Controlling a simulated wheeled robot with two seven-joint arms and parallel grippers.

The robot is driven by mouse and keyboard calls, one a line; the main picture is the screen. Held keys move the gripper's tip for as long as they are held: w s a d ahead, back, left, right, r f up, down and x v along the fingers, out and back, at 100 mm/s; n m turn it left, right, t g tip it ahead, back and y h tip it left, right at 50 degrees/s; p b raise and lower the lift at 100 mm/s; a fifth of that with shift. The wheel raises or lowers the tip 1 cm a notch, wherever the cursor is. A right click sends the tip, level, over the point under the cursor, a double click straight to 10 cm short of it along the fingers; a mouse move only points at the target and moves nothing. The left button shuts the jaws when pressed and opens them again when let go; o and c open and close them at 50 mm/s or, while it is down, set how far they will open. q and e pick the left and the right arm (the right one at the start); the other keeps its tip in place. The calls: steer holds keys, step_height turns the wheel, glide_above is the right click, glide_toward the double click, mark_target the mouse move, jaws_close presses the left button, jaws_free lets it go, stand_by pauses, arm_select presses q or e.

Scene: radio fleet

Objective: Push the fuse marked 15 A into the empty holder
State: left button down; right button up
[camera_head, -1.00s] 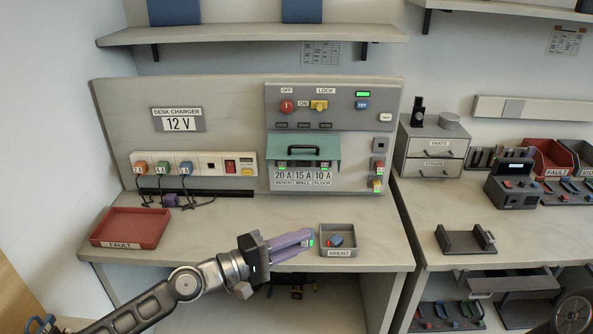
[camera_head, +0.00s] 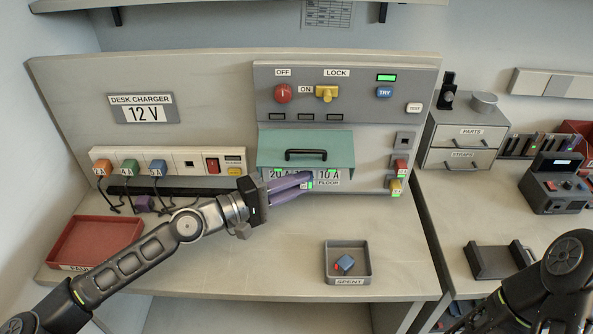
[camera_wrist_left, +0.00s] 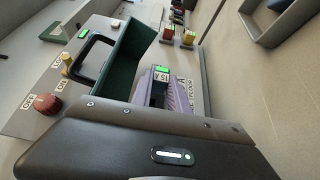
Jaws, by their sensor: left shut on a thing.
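My left gripper (camera_head: 308,184) has purple fingers and is shut on the 15 A fuse, at the middle of the fuse row under the teal cover (camera_head: 338,148). In the left wrist view the fuse's 15 A label (camera_wrist_left: 162,77) and green top show between the fingers. The cover stands out from the panel above the row. The 20 A label (camera_head: 279,174) and 10 A label (camera_head: 329,174) flank the gripper. The fingers hide the middle holder, so I cannot tell how deep the fuse sits. My right gripper is not in view.
The grey SPENT tray (camera_head: 348,281) holds a blue and red fuse (camera_head: 345,263). A red FAULT tray (camera_head: 95,240) lies at the left. Switches and a yellow lever (camera_head: 326,93) are above the cover. The front middle of the bench is clear.

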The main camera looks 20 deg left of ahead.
arm_select(q)
steer(key=shift+s, duration=0.2)
steer(key=shift+w+a+b, duration=0.15)
steer(key=shift+w+a, duration=0.05)
steer(key=shift+w, duration=0.55)
steer(key=shift+w+a+b, duration=0.1)
steer(key=shift+w+a, duration=0.15)
steer(key=shift+w, duration=0.55)
steer(key=shift+w+a+b, duration=0.15)
steer(key=shift+w+a, duration=0.05)
steer(key=shift+w, duration=0.55)
steer(key=shift+w+a, duration=0.15)
steer(key=shift+w, duration=0.5)
stand_by(1.4)
steer(key=c, duration=1.2)
jaws_free()
steer(key=shift+b+v, duration=0.9)
steer(key=shift+v, duration=3)
steer(key=shift+r, duration=0.1)
